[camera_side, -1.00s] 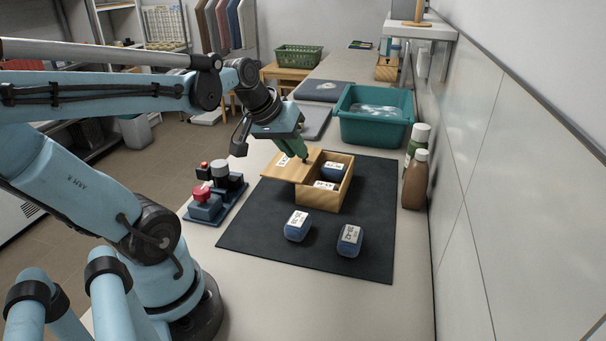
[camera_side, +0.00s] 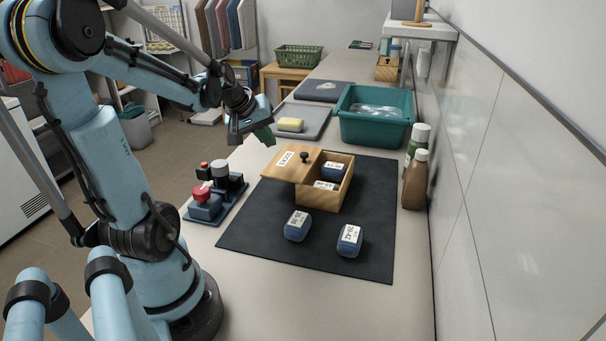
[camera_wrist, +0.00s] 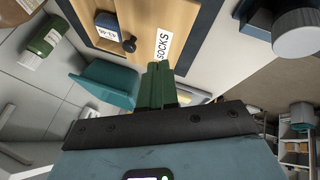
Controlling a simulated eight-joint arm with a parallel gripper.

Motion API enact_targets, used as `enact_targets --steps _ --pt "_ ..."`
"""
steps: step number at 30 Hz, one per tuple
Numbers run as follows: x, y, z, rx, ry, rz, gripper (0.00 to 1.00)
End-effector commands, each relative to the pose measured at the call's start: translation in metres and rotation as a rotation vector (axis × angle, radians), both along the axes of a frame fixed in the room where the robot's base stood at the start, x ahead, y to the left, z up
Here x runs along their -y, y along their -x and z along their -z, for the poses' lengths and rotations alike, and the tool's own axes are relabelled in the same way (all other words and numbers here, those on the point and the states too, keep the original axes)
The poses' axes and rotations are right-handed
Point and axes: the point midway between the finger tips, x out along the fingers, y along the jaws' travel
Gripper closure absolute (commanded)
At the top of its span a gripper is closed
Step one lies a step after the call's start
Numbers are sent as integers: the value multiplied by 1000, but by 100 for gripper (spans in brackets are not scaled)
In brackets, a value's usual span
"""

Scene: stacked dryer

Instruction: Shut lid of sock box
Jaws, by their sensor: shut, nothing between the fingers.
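The wooden sock box (camera_side: 322,198) stands on a dark mat. Its sliding lid (camera_side: 286,165), with a white label and a dark round knob (camera_side: 304,155), sticks out to the left and leaves the right part of the box open. Blue bundles (camera_side: 333,171) show inside. In the wrist view the lid (camera_wrist: 178,22) carries a label reading SOCKS, and the knob (camera_wrist: 129,46) is beside it. My gripper (camera_side: 266,136) is shut and empty, above and behind the lid's left end, apart from it. Its green fingers also show in the wrist view (camera_wrist: 158,85).
Two blue bundles (camera_side: 297,226) (camera_side: 349,240) lie on the mat (camera_side: 260,238) in front of the box. A switch panel (camera_side: 216,196) is left of it. A teal tub (camera_side: 374,127) and bottles (camera_side: 416,180) stand behind and right. A yellow sponge (camera_side: 290,124) lies on a grey tray.

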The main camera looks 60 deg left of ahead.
Motion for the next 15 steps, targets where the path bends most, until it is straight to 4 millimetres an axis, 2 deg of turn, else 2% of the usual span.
enact_targets --steps 11,15 --pt "-7 -26 38 1 -1 3 100" --pt "2 -45 41 0 -1 7 100"
